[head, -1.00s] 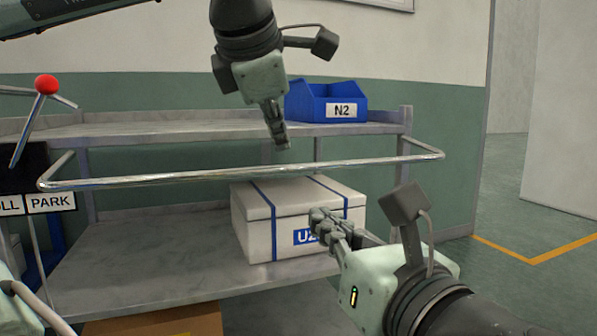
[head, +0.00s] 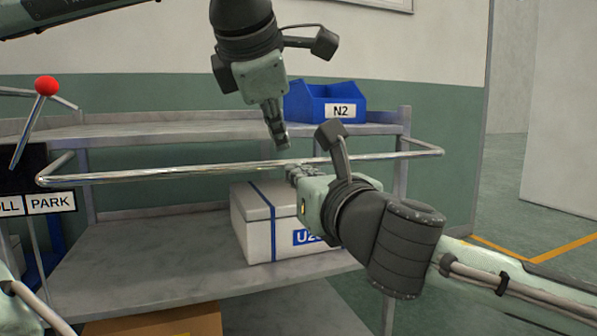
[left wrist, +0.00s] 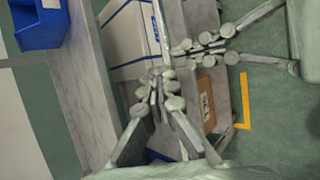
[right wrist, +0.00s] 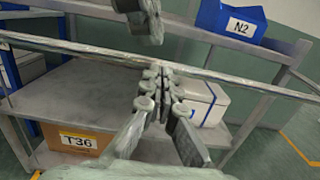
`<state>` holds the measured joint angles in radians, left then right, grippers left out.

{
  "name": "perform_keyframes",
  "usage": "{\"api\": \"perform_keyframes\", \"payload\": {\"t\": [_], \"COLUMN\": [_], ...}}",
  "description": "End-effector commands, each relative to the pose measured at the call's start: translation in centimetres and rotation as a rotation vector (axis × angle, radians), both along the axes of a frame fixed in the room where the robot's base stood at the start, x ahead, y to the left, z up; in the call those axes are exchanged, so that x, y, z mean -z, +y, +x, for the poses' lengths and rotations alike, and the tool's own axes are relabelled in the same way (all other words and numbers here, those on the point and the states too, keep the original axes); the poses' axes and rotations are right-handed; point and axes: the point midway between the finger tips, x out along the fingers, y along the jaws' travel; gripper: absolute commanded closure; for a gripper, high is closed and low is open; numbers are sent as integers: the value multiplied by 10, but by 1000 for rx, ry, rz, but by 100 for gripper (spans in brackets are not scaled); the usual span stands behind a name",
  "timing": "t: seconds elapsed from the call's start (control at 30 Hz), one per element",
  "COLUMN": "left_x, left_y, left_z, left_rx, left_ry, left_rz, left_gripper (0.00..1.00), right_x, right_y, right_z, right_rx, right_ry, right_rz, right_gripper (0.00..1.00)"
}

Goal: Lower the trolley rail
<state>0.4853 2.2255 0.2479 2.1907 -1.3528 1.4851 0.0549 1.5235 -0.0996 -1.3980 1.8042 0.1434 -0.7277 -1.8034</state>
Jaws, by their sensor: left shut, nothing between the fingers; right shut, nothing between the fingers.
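The trolley rail (head: 200,171) is a shiny metal bar along the front of the trolley, between the upper shelf and the lower shelf. It also crosses the right wrist view (right wrist: 90,52). My left gripper (head: 282,146) is shut and empty, pointing down just above the rail's middle. My right gripper (head: 293,171) is shut and empty, its fingertips close to the rail just right of the left one. I cannot tell whether it touches the rail. In the right wrist view the right fingertips (right wrist: 163,70) show just below the rail.
A white box with blue straps (head: 262,225) stands on the lower shelf (head: 150,258). A blue bin labelled N2 (head: 318,105) sits on the upper shelf (head: 130,130). A red-knobbed lever (head: 46,86) and a PARK label (head: 50,203) are at the left. A cardboard box T36 (right wrist: 75,143) is below.

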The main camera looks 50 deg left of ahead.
Motion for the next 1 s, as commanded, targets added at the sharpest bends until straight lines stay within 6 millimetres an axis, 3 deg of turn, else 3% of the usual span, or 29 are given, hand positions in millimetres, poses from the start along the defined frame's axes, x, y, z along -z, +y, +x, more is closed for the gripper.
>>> {"api": "perform_keyframes", "payload": {"t": [0.37,0.6,0.83,1.0], "left_x": [-1,-1,0,0], "left_y": [0,0,0,0], "left_z": [0,0,0,0], "left_rx": [0,0,0,0], "left_ry": [0,0,0,0], "left_rz": [0,0,0,0], "left_gripper": [100,100,100,82], "right_x": [-6,-23,-20,-19], "right_y": [2,3,3,3], "right_z": [3,3,3,2], "right_rx": [5,4,3,3], "right_ry": [-1,-5,0,2], "right_rz": [4,2,0,-1], "right_gripper": [100,100,100,100]}}
